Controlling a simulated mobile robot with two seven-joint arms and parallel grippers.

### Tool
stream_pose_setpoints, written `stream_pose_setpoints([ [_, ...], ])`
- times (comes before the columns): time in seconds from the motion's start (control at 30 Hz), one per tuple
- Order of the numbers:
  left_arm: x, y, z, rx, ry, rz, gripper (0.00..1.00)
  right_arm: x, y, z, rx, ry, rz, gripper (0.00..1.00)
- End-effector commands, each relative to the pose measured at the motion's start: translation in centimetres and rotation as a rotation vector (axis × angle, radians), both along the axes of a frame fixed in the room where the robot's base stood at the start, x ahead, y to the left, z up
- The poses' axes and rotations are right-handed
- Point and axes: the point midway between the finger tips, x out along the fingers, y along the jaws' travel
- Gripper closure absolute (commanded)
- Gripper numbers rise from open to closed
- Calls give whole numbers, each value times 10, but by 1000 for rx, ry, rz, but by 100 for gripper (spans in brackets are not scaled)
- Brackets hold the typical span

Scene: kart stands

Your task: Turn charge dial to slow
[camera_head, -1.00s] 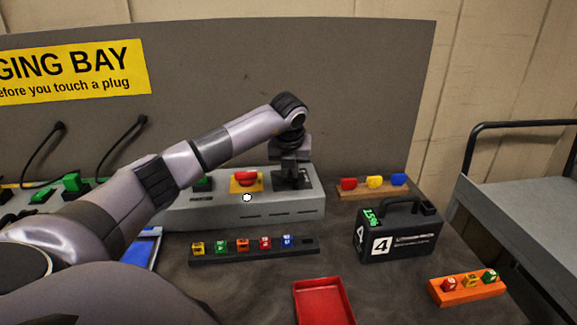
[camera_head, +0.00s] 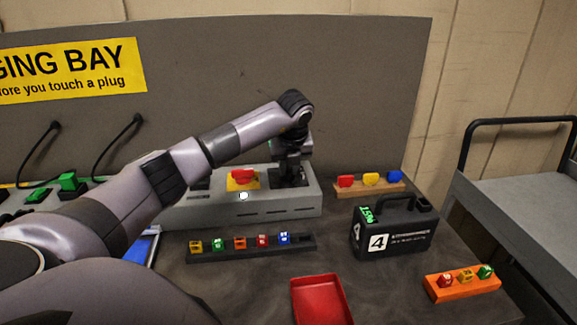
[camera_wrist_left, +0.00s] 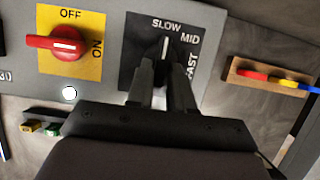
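The charge dial (camera_wrist_left: 165,45) is a dark knob with a white pointer line on a black plate marked SLOW, MID and FAST. In the left wrist view its pointer faces up, toward SLOW. My left gripper (camera_wrist_left: 165,66) is at the dial, with one finger on each side of the knob, and appears shut on it. In the head view my left gripper (camera_head: 288,178) reaches down onto the right end of the grey charger box (camera_head: 235,212) and hides the dial. My right gripper is not in view.
A red switch (camera_head: 243,175) on a yellow plate is left of the dial; it also shows in the wrist view (camera_wrist_left: 58,44). A black battery case (camera_head: 395,232), a red tray (camera_head: 320,300), a dark rack (camera_head: 200,255) and an orange block (camera_head: 462,287) stand in front.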

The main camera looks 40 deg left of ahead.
Motion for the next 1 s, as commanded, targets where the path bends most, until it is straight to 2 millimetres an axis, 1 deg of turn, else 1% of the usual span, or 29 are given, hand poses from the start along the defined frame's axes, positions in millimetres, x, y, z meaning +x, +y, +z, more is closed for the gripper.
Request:
stream_pose_setpoints([
  [0.37, 0, -1, 2, 0, 0, -2, 61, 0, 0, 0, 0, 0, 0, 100],
  [0.47, -2, -4, 12, 0, -4, -3, 61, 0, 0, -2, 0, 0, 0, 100],
  [0.7, -11, -15, 48, 0, -4, -2, 61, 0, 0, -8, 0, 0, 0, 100],
  [0.8, -14, -19, 59, 0, -4, -2, 61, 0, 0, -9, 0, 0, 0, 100],
  [0.9, -16, -21, 65, -1, -1, -1, 61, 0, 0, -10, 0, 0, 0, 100],
  [1.0, -17, -21, 67, -1, -1, 0, 61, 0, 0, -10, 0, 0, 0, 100],
])
